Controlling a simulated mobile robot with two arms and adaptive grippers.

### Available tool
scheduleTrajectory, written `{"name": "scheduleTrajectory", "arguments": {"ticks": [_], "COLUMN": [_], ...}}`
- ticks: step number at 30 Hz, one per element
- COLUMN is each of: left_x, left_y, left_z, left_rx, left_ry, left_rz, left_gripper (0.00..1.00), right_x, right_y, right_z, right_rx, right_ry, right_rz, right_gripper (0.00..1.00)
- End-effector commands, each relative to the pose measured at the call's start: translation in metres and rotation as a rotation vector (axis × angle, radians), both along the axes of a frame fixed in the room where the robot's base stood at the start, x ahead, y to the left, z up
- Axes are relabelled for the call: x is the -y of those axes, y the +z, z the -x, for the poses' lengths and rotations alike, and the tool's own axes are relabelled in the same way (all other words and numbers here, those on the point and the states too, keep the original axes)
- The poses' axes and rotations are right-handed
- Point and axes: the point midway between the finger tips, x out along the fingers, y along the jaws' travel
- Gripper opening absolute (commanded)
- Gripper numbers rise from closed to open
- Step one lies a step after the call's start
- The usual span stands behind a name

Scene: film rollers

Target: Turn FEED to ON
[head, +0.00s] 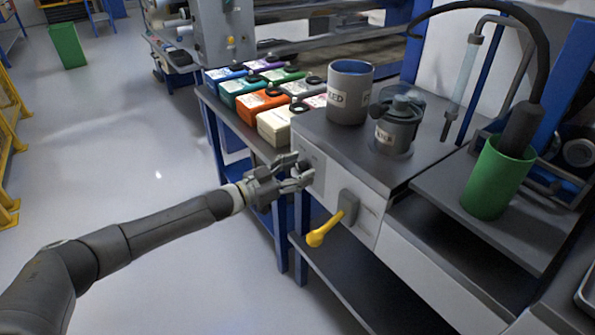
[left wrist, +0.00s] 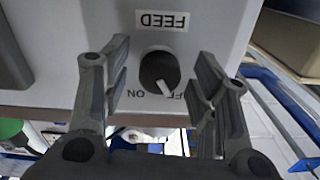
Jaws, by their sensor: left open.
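The FEED knob (left wrist: 160,72) is a dark round knob with a white pointer line on a pale panel. The FEED label (left wrist: 165,20) shows upside down in the left wrist view. The pointer slants down and slightly right in that view, toward the partly hidden OFF lettering; the ON lettering (left wrist: 133,92) is left of it. My left gripper (head: 300,170) is open at the cabinet's front panel. In the left wrist view its fingers (left wrist: 160,78) stand on both sides of the knob, with gaps showing. My right gripper is not in view.
A yellow-handled lever (head: 326,229) sticks out of the same cabinet, below and right of my gripper. Several coloured containers (head: 262,103) stand on the bench behind. A labelled grey pot (head: 350,95) and a green cup (head: 496,180) stand on top. Open floor lies left.

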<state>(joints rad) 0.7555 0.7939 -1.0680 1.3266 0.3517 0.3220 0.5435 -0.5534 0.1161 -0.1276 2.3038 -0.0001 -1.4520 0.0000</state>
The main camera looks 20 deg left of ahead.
Motion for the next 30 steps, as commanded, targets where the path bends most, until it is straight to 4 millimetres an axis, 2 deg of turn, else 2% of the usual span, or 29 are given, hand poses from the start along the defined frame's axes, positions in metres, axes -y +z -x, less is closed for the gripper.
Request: {"name": "scheduleTrajectory", "arguments": {"ticks": [7,18,30], "left_x": [0.0005,0.0003,0.0007], "left_y": [0.0001,0.0,0.0005], "left_z": [-0.0004,-0.0001,0.0], "left_rx": [0.0,0.0,0.054], "left_ry": [0.0,0.0,0.0], "left_rz": [0.0,0.0,-0.069], "left_gripper": [0.54,0.08,0.08], "right_x": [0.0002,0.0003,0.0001], "right_y": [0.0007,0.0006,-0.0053], "right_z": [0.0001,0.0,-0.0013], "right_rx": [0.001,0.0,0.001], "right_ry": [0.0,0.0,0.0], "right_rz": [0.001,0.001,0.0], "right_gripper": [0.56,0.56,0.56]}}
